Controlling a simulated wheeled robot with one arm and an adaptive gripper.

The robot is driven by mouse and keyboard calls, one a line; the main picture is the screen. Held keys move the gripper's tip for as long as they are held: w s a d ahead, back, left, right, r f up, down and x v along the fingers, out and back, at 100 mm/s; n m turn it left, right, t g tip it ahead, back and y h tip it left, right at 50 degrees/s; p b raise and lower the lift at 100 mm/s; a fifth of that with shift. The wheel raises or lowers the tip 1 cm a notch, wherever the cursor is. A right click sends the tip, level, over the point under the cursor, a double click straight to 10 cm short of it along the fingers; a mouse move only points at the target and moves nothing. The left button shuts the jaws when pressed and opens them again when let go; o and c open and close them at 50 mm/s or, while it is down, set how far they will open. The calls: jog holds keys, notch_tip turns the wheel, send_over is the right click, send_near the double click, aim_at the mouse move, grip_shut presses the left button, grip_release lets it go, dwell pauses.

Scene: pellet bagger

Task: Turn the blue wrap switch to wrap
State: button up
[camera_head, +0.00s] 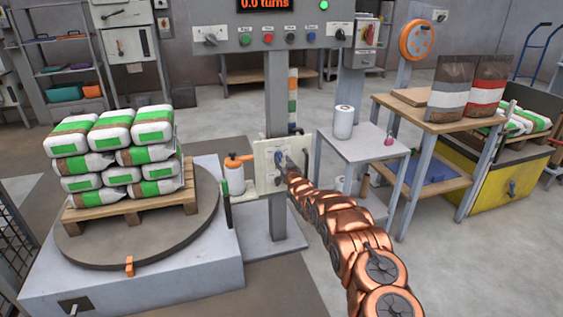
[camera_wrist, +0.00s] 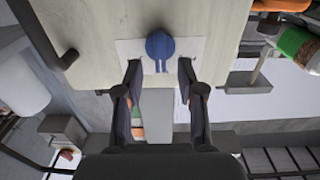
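The blue wrap switch (camera_wrist: 160,44) is a round blue knob with a short two-pronged handle, on a white plate (camera_wrist: 210,48) on a pale panel. In the head view the panel (camera_head: 262,178) is fixed to a grey column, and the blue knob (camera_head: 279,157) shows small near its middle. My gripper (camera_wrist: 161,72) is open in the wrist view, with one fingertip on each side of the handle. I see gaps between the fingers and the handle. The switch's position label is not readable. In the head view my arm partly covers the panel's right side.
A dark handle (camera_wrist: 50,45) sticks out beside the switch in the wrist view. An orange-topped wrap roll (camera_head: 236,175) stands left of the panel, beside the turntable (camera_head: 85,248) with stacked bags. A small table (camera_head: 365,143) with a white roll stands to the right.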

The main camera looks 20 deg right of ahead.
jog(key=shift+s+f, duration=0.15)
jog(key=shift+s, duration=0.4)
jog(key=s, duration=0.7)
jog(key=shift+s, duration=0.4)
